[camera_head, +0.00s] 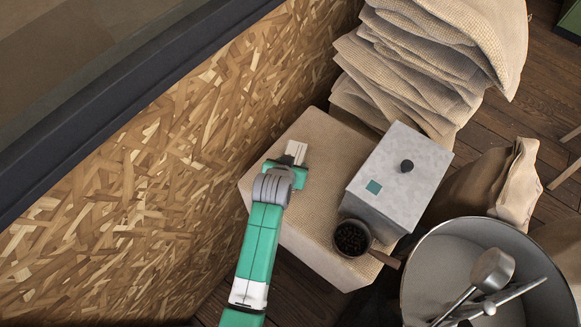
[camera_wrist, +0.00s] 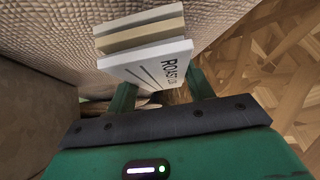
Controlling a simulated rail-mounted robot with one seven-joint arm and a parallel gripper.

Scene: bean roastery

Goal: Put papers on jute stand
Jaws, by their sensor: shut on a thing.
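The papers are a small white and cream stack with "ROAST" lettering (camera_wrist: 150,62), held in my gripper (camera_wrist: 160,88). The two green fingers are shut on the near end of the stack. In the head view the papers (camera_head: 296,150) show as a small pale piece beyond my gripper (camera_head: 288,166), over the left back part of the jute stand (camera_head: 318,218). The stand is a block covered in woven tan cloth. I cannot tell whether the papers touch its top. My gripper hides part of the stand.
A grey metal box with a black knob (camera_head: 402,172) and a dark cup of beans with a handle (camera_head: 352,238) occupy the stand's right side. A chipboard wall (camera_head: 150,190) runs close on the left. Stacked jute sacks (camera_head: 420,65) stand behind. A metal drum (camera_head: 430,270) is front right.

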